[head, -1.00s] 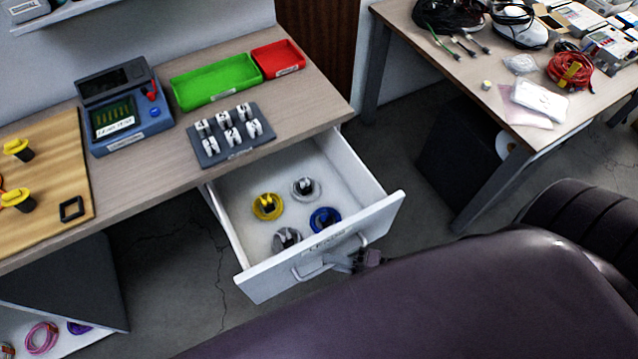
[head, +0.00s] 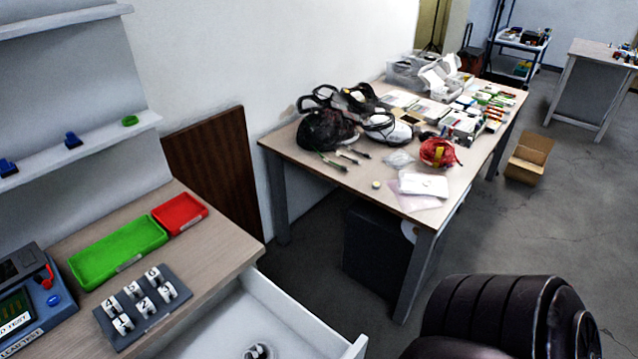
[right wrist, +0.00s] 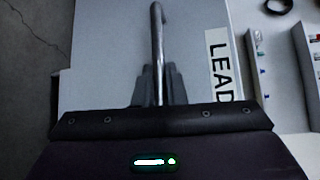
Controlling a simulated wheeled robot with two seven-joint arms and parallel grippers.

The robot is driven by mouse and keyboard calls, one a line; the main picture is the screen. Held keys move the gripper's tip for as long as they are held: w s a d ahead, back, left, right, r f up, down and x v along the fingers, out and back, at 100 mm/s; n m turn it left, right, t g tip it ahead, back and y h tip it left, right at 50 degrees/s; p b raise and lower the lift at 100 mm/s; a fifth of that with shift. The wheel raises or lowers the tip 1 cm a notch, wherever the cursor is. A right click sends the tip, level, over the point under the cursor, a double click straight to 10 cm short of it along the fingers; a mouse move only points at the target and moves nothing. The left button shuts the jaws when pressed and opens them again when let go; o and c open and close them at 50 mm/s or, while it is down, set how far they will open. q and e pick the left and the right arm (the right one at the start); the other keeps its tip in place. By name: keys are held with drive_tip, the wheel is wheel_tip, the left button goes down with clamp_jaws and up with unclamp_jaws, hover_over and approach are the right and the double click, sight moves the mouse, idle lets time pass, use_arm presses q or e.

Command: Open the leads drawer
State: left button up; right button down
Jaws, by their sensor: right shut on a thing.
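The leads drawer (head: 295,306) stands pulled out from under the workbench at the lower left of the head view, cut off by the bottom edge. Part of its white interior and one coiled lead (head: 257,351) show. In the right wrist view, the drawer front (right wrist: 105,60) carries a bar handle (right wrist: 157,38) and a white label (right wrist: 218,70) reading "LEAD". My right gripper (right wrist: 159,86) is shut on the handle, its fingers on both sides of the bar. It is out of the head view. My left gripper is in neither current view.
The workbench top holds a green tray (head: 118,250), a red tray (head: 180,214), a numbered dark block (head: 142,305) and a blue tester (head: 40,310). A cluttered table (head: 340,185) stands to the right, with a dark cabinet (head: 375,250) beneath. Floor shows between drawer and table.

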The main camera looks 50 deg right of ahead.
drive_tip(key=c, duration=1.8)
unclamp_jaws()
drive_tip(key=shift+o, duration=0.2)
drive_tip(key=shift+d, duration=0.1)
drive_tip(key=b+v, duration=0.1)
drive_tip(key=v, duration=0.6)
drive_tip(key=shift+s+d, duration=0.25)
